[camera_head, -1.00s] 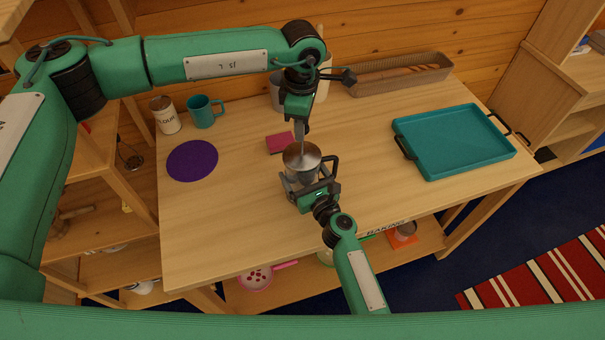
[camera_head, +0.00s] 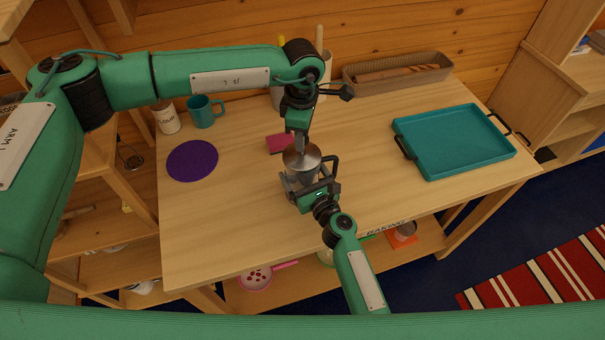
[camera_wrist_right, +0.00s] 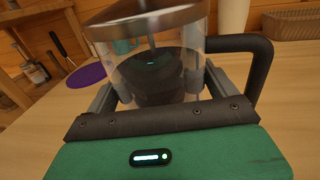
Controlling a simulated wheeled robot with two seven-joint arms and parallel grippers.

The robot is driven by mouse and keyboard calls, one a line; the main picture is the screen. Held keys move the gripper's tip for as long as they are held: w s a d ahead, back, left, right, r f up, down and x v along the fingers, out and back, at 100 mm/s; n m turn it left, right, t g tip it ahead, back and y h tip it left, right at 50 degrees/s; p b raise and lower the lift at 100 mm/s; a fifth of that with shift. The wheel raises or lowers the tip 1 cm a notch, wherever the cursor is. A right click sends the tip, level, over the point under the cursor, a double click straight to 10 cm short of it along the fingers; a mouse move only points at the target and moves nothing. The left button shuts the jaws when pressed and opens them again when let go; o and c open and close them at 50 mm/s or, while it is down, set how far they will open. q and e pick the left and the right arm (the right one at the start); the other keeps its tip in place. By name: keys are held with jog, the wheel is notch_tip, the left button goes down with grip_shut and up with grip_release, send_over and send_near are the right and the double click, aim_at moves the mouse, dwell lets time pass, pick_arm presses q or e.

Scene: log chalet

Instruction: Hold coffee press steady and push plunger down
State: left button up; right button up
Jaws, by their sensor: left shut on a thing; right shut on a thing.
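The coffee press (camera_head: 301,160) stands upright on the wooden table, with a metal lid and a dark handle to its right. In the right wrist view its clear glass body (camera_wrist_right: 120,72) shows the plunger rod inside and dark contents low down. My right gripper (camera_head: 301,186) is shut on the glass body, a finger on each side. My left gripper (camera_head: 300,140) points straight down just above the lid, shut on the plunger knob, which its fingers hide.
A teal tray (camera_head: 408,154) lies at right. A pink block (camera_head: 279,143) lies just behind the press. A purple mat (camera_head: 192,161), a teal mug (camera_head: 203,112) and a flour canister (camera_head: 166,118) are at left. A long basket (camera_head: 398,75) stands at the back.

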pick_arm(q)
jog(key=shift+f, duration=0.95)
jog(key=o, duration=0.9)
jog(key=shift+w, duration=0.1)
jog(key=shift+r, duration=0.1)
jog(key=shift+r, duration=3.45)
